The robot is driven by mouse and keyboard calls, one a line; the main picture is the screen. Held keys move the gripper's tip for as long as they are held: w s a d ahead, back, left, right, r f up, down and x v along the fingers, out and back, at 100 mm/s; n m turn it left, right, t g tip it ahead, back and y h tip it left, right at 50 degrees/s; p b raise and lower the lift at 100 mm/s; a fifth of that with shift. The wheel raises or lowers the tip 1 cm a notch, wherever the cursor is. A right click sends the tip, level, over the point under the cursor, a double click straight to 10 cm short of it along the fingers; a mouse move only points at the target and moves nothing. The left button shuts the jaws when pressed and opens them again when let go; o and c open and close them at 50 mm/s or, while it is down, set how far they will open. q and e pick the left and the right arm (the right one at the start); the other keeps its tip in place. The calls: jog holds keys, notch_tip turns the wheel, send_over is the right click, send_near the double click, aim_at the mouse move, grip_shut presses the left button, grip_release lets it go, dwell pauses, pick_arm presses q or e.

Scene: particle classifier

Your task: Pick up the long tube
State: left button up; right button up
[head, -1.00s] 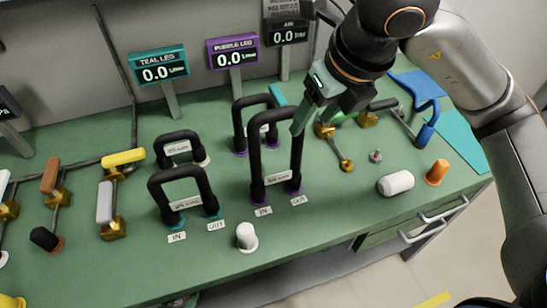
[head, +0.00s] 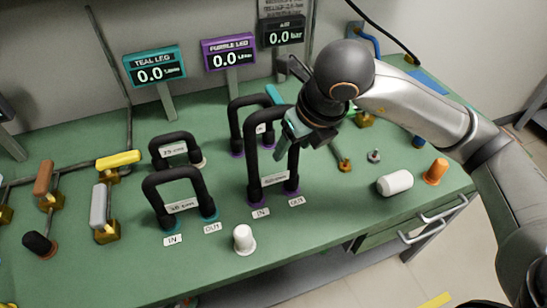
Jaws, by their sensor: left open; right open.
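The long tube, a tall black upside-down U (head: 254,150), stands upright on the green bench with its two feet in purple-ringed ports beside IN and OUT tags. A white label spans its legs. My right gripper (head: 294,136) is open, with its fingers pointing down at the upper part of the tube's right leg. It overlaps that leg in the picture, and I cannot tell whether it touches or surrounds it. Part of the tube's top right is hidden behind the gripper. My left gripper is not in view.
Shorter black tubes stand left (head: 180,180) and behind (head: 236,122). A white cap (head: 244,239) is in front, and a white cylinder (head: 395,183) and an orange cap (head: 436,171) are right. Display panels (head: 230,55) stand behind. The bench's front right is mostly clear.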

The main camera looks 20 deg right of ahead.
grip_shut()
dwell(0.3)
dwell(0.3)
